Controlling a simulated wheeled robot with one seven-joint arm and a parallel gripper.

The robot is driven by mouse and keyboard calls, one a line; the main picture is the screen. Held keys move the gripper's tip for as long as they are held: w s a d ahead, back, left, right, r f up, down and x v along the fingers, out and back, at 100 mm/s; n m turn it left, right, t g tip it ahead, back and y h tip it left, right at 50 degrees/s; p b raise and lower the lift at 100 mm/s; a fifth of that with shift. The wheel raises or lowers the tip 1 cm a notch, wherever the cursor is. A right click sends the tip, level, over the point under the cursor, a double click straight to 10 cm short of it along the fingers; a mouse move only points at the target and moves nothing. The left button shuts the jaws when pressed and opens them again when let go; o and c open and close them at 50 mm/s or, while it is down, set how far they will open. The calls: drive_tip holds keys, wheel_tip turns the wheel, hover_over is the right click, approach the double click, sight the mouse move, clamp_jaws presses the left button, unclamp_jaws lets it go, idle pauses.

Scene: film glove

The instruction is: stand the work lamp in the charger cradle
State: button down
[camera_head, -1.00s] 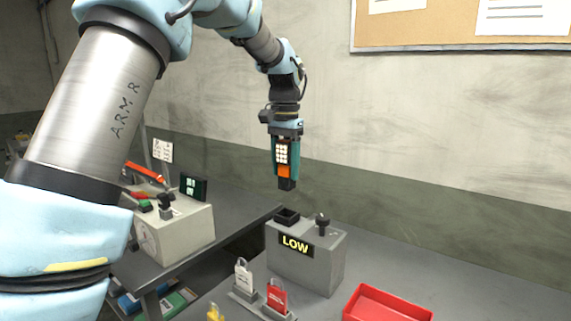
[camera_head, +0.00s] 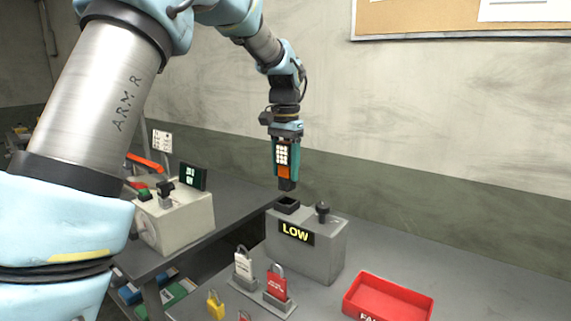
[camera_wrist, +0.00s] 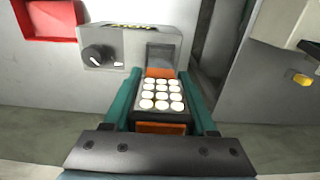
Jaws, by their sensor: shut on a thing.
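The work lamp (camera_head: 284,172) is an orange and dark block with a panel of white round lights; the panel also shows in the wrist view (camera_wrist: 161,95). My gripper (camera_head: 285,160) is shut on it, with teal fingers on both sides, and holds it upright with its dark end down. The charger cradle (camera_head: 287,205) is a dark square socket on top of a grey box with a LOW display (camera_head: 295,232). The lamp's lower end is just above the socket in the head view. Whether they touch, I cannot tell.
A black knob (camera_head: 323,212) stands on the grey box beside the socket. A red tray (camera_head: 388,297) is at the right front. White and red padlocks (camera_head: 277,282) stand in front of the box. A beige machine (camera_head: 180,222) sits on the left bench.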

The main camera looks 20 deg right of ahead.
sight(286, 147)
drive_tip(key=shift+f+b, duration=0.4)
drive_tip(key=shift+f, duration=0.7)
drive_tip(key=shift+p, duration=0.65)
idle(0.8)
drive_tip(key=shift+f+b, duration=0.85)
drive_tip(key=shift+f, duration=0.95)
drive_tip(key=shift+c, duration=0.6)
unclamp_jaws()
wheel_tip(286, 147, up, 11)
drive_tip(key=shift+f+b, duration=0.1)
drive_tip(key=shift+b, duration=1.15)
